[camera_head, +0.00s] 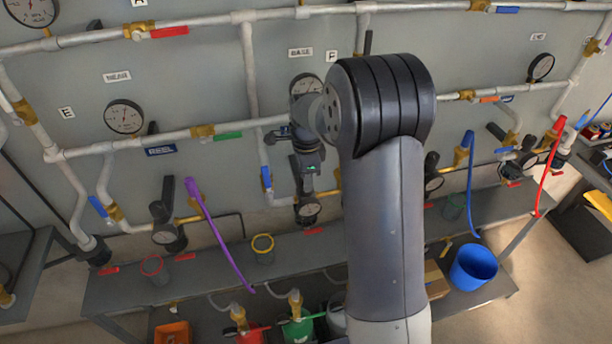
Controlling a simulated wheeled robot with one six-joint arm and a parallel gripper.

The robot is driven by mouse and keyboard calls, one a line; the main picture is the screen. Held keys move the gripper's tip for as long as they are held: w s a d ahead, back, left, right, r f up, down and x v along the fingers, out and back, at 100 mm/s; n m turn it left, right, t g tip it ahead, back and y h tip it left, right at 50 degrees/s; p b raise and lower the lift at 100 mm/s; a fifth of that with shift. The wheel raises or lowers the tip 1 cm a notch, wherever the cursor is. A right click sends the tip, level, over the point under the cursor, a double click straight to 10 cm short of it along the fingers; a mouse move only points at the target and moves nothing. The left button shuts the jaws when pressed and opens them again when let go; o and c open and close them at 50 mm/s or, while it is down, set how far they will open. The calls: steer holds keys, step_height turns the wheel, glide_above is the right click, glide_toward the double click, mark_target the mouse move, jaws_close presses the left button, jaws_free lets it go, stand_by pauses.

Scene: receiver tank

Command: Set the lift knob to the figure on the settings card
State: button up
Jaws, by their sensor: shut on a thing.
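My gripper (308,188) points down in front of the wall, left of my large forearm, with a green light on its body. It is shut at the small dial-faced unit (309,209) in the middle of the bench line. The fingertips and the part between them are small and mostly hidden; it appears to be a knob there. No readable label names this as the lift knob. I cannot make out a settings card or its figure. A plate reading BASE (300,52) is above, near a round gauge (306,84) partly covered by my wrist.
Grey pipes with brass valves cross the wall around my arm. A purple hose (218,235) hangs at the left, blue and red hoses at the right. The bench (215,262) carries a yellow-rimmed cup (263,249). A blue bucket (474,268) stands lower right.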

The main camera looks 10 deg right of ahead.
steer(key=o, duration=1)
steer(key=shift+r, duration=0.15)
step_height(320, 180, up, 11)
steer(key=shift+s+f+b, duration=0.2)
steer(key=shift+b, duration=0.25)
steer(key=f, duration=0.5)
steer(key=f+p, duration=0.1)
steer(key=f, duration=0.5)
steer(key=shift+w, duration=0.2)
